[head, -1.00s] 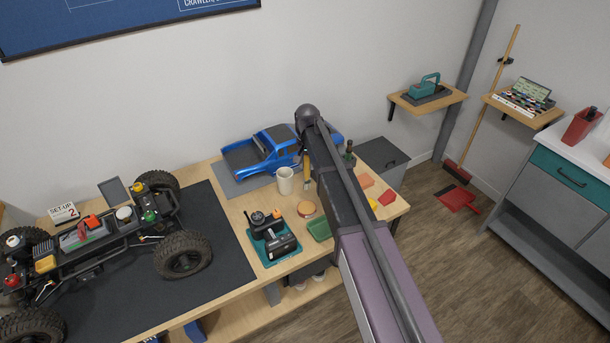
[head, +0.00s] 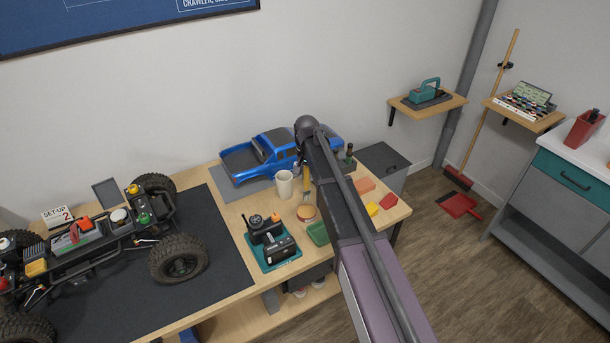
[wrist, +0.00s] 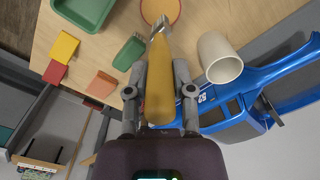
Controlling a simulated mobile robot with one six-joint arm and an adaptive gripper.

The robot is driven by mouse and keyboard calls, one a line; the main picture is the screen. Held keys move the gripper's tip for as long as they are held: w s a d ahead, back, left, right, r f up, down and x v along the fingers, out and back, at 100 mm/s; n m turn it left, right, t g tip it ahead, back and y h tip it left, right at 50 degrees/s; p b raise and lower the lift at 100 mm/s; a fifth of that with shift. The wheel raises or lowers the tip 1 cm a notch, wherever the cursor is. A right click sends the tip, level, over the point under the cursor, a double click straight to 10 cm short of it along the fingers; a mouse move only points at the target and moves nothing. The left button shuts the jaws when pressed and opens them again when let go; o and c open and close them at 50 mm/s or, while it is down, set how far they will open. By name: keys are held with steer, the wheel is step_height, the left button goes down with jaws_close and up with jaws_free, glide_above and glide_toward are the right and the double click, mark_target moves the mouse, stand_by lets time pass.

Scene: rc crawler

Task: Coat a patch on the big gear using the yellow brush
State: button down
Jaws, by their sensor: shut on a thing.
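The yellow brush (wrist: 158,85) is held by its handle in my gripper (wrist: 160,93). Its metal collar points away from my gripper, and its tip is over or at the edge of a round tan dish with an orange rim (wrist: 160,10); I cannot tell whether they touch. In the head view the brush (head: 306,182) hangs tip-down just above this round dish (head: 306,212). My arm hides the gripper itself there. I cannot pick out the big gear for certain in either view.
A white mug (head: 284,185) and a blue truck body (head: 262,155) stand close to the brush. A green tray (head: 318,233), a teal mat with a black transmitter (head: 268,232) and coloured blocks (head: 373,209) lie near. The crawler chassis (head: 95,245) sits on the dark mat at left.

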mark_target(306, 190)
steer(key=shift+f+b, duration=2.65)
steer(key=shift+f, duration=0.15)
steer(key=shift+f+b, duration=0.55)
stand_by(0.9)
steer(key=shift+r, duration=0.1)
steer(key=shift+r+p, duration=3.45)
steer(key=shift+p, duration=0.1)
steer(key=shift+w+d, duration=0.15)
